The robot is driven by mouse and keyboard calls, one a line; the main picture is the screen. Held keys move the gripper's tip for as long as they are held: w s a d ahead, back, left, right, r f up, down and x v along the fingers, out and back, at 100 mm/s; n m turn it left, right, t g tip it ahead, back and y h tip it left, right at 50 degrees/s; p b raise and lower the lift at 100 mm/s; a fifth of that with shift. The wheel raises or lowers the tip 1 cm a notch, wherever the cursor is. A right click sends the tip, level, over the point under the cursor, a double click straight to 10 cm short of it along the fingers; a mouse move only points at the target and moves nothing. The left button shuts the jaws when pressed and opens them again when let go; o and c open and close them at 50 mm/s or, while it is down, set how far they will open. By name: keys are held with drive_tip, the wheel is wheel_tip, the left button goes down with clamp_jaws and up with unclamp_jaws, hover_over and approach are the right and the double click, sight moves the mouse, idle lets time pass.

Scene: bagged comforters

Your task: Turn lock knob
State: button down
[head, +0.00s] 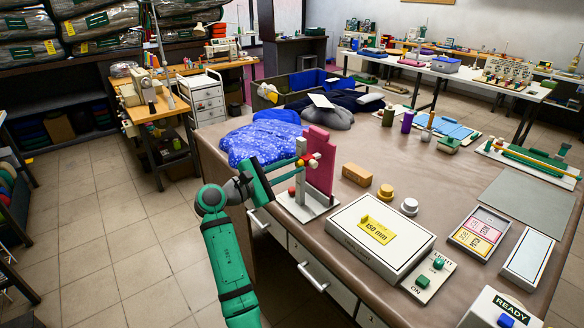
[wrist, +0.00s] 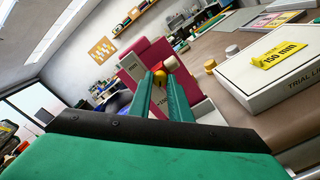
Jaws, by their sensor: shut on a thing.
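A fixture with an upright maroon board (head: 320,150) stands on a white base (head: 308,207) at the table's front left edge. Its post carries small red, white and yellow parts at mid-height. My gripper (head: 296,166) reaches in from the left at that height. In the wrist view, my green fingers (wrist: 160,88) close around a small yellow knob (wrist: 159,76) on the fixture. A red part (wrist: 169,65) sits just above the knob. The fingers hide part of the knob, and I cannot tell its turn angle.
Floor at left is clear.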

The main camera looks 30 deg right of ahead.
drive_tip(key=shift+w+a+n, duration=0.1)
drive_tip(key=shift+n, duration=0.2)
idle(0.4)
drive_tip(key=c, duration=1.6)
unclamp_jaws()
drive_tip(key=shift+c, duration=0.2)
drive_tip(key=s+a, duration=0.1)
drive_tip(key=a, duration=0.9)
drive_tip(key=shift+a, duration=0.4)
